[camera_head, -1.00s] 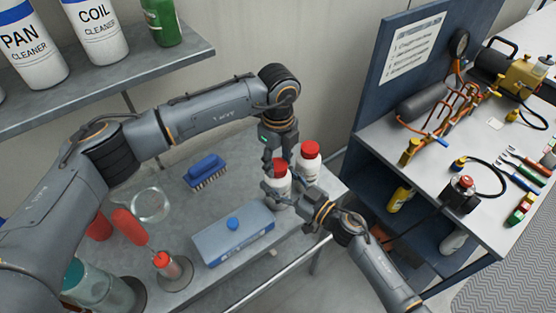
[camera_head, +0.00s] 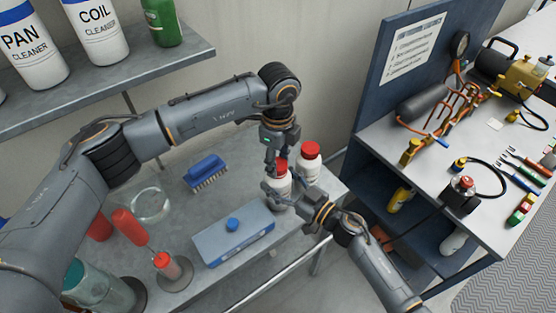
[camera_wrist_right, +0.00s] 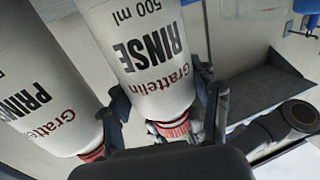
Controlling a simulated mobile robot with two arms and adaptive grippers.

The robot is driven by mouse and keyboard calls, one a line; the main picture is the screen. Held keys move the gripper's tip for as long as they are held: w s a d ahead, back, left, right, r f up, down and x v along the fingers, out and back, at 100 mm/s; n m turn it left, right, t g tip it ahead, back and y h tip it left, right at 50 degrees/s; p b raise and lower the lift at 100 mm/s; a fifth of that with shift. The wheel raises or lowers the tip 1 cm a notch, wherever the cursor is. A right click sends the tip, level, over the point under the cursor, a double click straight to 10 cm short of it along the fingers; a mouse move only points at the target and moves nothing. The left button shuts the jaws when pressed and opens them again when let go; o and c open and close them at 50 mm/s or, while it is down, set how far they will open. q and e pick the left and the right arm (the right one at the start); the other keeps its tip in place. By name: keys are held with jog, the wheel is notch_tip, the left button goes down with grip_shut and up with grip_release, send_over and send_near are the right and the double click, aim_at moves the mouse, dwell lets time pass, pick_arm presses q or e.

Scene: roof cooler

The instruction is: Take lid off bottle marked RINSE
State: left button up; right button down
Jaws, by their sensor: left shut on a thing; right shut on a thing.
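The white bottle marked RINSE (camera_wrist_right: 150,60) stands upright on the grey bench, showing upside down in the right wrist view. My right gripper (camera_head: 279,190) is shut around its body, with a finger on each side. The bottle's red lid (camera_wrist_right: 173,128) is on top of it in the head view, partly hidden by my left gripper (camera_head: 277,160). The left gripper points down and is shut on this lid. I cannot tell whether the lid is loose.
A blue-grey box (camera_head: 232,243) with a blue knob lies in front of the bottles. A blue brush (camera_head: 205,167), a glass dish (camera_head: 150,204) and red-topped items are further left. A tool cart (camera_head: 440,180) stands to the right. A shelf (camera_head: 100,85) hangs above left.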

aim_at(278, 164)
pick_arm(q)
jog(key=shift+r, duration=0.95)
jog(key=shift+r, duration=0.15)
jog(key=shift+r, duration=1.9)
pick_arm(e)
jog(key=shift+c, duration=1.3)
grip_release()
jog(key=v, duration=1.2)
